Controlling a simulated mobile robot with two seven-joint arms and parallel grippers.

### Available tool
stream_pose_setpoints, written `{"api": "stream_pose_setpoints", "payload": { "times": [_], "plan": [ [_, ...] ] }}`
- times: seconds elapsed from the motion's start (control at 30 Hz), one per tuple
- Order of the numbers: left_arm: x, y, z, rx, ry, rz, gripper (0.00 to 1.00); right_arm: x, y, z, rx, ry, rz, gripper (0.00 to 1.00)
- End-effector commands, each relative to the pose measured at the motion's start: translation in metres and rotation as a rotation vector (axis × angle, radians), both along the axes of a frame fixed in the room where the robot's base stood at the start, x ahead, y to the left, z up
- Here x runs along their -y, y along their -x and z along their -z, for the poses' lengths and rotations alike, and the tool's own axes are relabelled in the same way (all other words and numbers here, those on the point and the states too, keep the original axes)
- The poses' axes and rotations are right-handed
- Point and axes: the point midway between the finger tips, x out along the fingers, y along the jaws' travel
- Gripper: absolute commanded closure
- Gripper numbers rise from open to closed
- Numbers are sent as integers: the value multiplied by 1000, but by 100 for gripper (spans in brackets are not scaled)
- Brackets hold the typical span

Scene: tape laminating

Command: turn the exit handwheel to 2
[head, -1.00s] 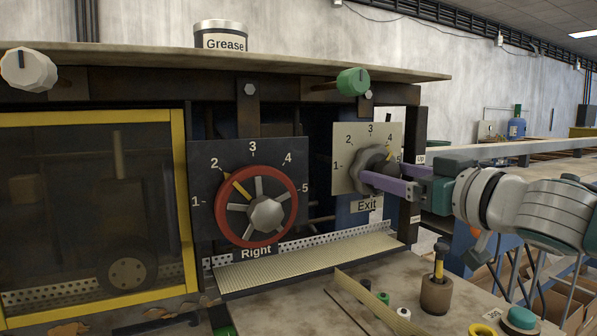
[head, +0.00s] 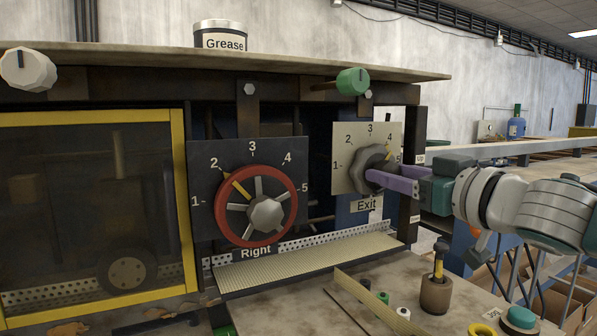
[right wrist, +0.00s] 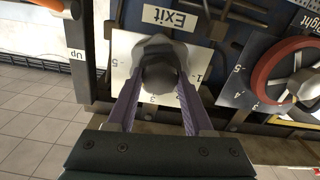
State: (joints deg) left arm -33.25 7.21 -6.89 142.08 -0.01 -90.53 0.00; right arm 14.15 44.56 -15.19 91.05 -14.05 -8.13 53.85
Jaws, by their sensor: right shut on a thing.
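The exit handwheel (head: 372,170) is a dark grey lobed knob on a pale dial plate (head: 345,145) numbered from 1 up, with an "Exit" label below. A small yellow mark shows at its upper right, near the 4. My right gripper (head: 370,177) comes in from the right, its purple fingers shut on the handwheel. In the right wrist view the fingers lie on both sides of the handwheel (right wrist: 160,68), and the dial looks upside down; its yellow mark cannot be made out. My left gripper is not in view.
A red handwheel (head: 222,210) labelled "Right" is left of the exit dial. A green knob (head: 352,81) sits above it, under a ledge carrying a grease tin (head: 220,35). A dark post (head: 412,150) stands close to my right gripper. Small items lie on the table below.

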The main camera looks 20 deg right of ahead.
Motion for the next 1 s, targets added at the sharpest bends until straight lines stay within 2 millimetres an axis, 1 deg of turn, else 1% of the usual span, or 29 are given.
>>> {"api": "stream_pose_setpoints", "payload": {
  "times": [0.27,1.0],
  "plan": [
    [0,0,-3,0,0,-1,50,0,0,0,11,138,0,100],
    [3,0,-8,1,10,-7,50,-2,0,1,66,826,-1,100]
  ]
}}
